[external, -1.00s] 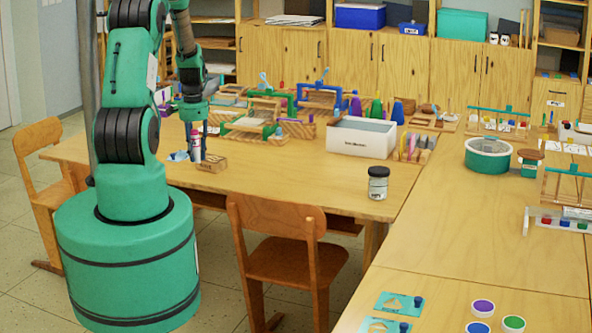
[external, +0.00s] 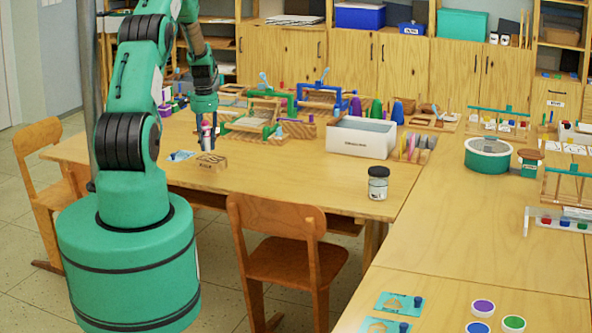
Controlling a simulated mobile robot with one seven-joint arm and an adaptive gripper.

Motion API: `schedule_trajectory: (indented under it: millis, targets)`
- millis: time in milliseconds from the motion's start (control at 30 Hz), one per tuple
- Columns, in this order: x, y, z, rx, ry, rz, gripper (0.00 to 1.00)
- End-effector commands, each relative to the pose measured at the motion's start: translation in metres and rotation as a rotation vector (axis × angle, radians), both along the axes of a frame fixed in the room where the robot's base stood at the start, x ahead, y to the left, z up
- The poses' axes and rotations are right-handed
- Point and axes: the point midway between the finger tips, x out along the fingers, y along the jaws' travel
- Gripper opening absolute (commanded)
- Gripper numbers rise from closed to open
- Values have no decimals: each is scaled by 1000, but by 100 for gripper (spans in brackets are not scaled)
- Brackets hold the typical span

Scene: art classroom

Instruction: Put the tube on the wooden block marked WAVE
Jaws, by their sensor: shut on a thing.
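My gripper (external: 207,122) is shut on a small tube (external: 206,138) with pale and reddish parts, held roughly upright above the left table. A small wooden block (external: 211,162) with dark lettering on its front sits on the table just below the tube. The lettering is too small to read surely. The tube's lower end appears just above the block, apart from it, though the exact gap and depth cannot be told from this view. The fingers are small and partly merge with the tube.
A light-blue item (external: 180,155) lies left of the block. Wooden frames (external: 250,125) and a white box (external: 361,138) stand behind and to the right. A dark-lidded jar (external: 378,183) stands near the front edge. The table between the block and jar is clear.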

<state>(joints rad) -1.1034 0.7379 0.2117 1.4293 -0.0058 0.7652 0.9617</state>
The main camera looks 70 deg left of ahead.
Motion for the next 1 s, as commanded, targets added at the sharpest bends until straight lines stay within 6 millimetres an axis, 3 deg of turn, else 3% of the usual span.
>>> schedule_trajectory:
  millis: [400,767,1000]
  targets:
    - [2,3,-1,1,-1,0,0]
    - [1,2,-33,0,0,0,0]
    - [1,3,-35,1,-1,0,0]
